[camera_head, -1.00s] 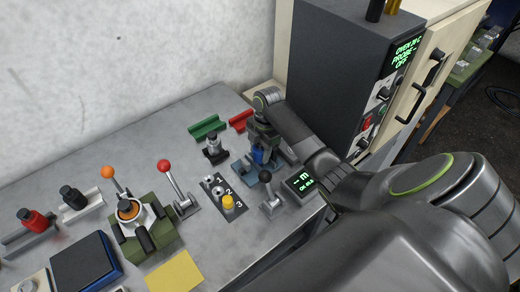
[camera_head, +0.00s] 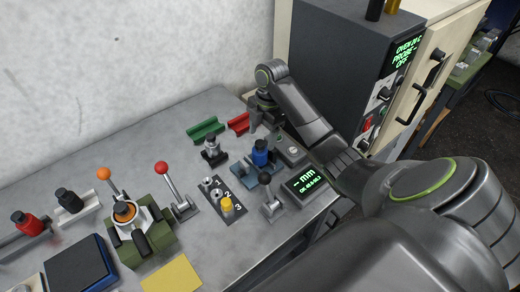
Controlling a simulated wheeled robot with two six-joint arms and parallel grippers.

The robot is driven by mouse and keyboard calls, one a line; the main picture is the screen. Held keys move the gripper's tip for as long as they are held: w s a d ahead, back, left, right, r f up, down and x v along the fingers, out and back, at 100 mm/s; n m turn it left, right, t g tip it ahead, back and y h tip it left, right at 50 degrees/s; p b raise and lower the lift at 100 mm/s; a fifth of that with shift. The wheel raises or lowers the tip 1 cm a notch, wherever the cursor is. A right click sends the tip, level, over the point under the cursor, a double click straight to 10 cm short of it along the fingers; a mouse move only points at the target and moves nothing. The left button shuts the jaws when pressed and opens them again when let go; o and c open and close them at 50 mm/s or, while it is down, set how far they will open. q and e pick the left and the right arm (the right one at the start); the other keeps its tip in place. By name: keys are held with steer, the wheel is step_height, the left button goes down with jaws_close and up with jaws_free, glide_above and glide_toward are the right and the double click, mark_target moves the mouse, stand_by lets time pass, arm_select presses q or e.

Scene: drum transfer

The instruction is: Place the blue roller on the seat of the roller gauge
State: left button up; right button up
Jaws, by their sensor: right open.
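The blue roller (camera_head: 261,155), with a dark top, sits at a blue-grey cradle (camera_head: 241,170) on the right part of the bench. The gauge's display box (camera_head: 306,181) stands to its right and shows a dash and "mm" in green. A grey block (camera_head: 291,149) lies between roller and oven; I cannot tell which part is the gauge's seat. My right gripper (camera_head: 262,120) is open and empty, behind and above the blue roller and apart from it. My left gripper is not in view.
A black-knobbed lever (camera_head: 268,196) stands in front of the roller. A numbered plate (camera_head: 224,197) with a yellow piece and a dark plug (camera_head: 213,150) are to the left. Empty green (camera_head: 206,131) and red (camera_head: 239,122) trays lie behind. The oven (camera_head: 335,75) rises at the right.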

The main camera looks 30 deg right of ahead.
steer(key=shift+d+r+p, duration=0.15)
steer(key=shift+r+p, duration=0.8)
steer(key=shift+r, duration=0.15)
steer(key=shift+d+r+p, duration=0.15)
steer(key=shift+r+p, duration=0.75)
steer(key=shift+r, duration=0.2)
steer(key=shift+f, duration=0.1)
